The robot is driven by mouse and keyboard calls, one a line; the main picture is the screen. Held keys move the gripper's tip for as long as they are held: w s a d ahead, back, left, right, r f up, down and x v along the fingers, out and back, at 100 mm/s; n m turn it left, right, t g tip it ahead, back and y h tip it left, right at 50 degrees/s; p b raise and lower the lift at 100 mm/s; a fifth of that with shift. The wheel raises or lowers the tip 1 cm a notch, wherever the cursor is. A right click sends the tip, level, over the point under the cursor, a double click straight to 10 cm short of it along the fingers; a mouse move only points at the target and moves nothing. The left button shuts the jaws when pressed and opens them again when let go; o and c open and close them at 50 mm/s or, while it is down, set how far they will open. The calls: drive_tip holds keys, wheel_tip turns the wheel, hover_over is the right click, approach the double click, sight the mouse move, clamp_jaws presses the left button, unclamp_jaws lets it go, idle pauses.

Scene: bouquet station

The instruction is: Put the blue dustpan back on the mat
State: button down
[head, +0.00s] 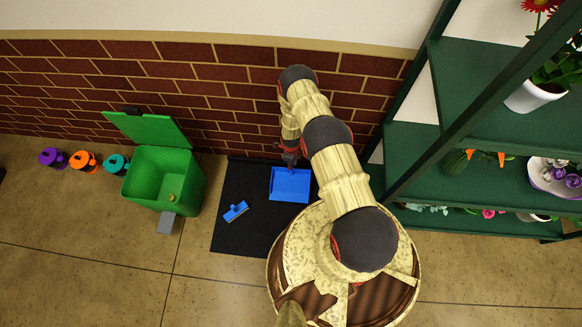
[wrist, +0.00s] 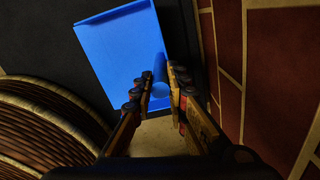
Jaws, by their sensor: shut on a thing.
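The blue dustpan (head: 290,186) is over the right part of the black mat (head: 240,238) in the head view, at the foot of the brick wall. I cannot tell whether it touches the mat. In the wrist view the dustpan (wrist: 118,52) lies beyond the fingers, with its handle end between them. My gripper (head: 289,157) is at the wall side of the dustpan; in the wrist view its fingers (wrist: 160,92) are closed around the blue handle. The grip itself is partly hidden by the fingers.
A small blue brush (head: 236,211) lies on the mat's left part. A green bin (head: 162,180) with its lid open stands left of the mat. Purple (head: 52,158), orange (head: 84,160) and teal (head: 116,164) items stand beyond it. A green shelf (head: 450,185) is at the right.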

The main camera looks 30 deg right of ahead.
drive_tip(key=shift+w+d+f, duration=0.15)
drive_tip(key=shift+w+f, duration=0.1)
drive_tip(key=shift+f, duration=0.45)
drive_tip(key=shift+w+d+f, duration=0.15)
drive_tip(key=shift+w+f, duration=0.05)
drive_tip(key=shift+f, duration=0.5)
drive_tip(key=shift+w+d+f, duration=0.15)
drive_tip(key=shift+w+f, duration=0.1)
drive_tip(key=shift+f, duration=0.45)
drive_tip(key=c, duration=1.7)
unclamp_jaws()
drive_tip(key=shift+o, duration=0.2)
wheel_tip(320, 180, up, 12)
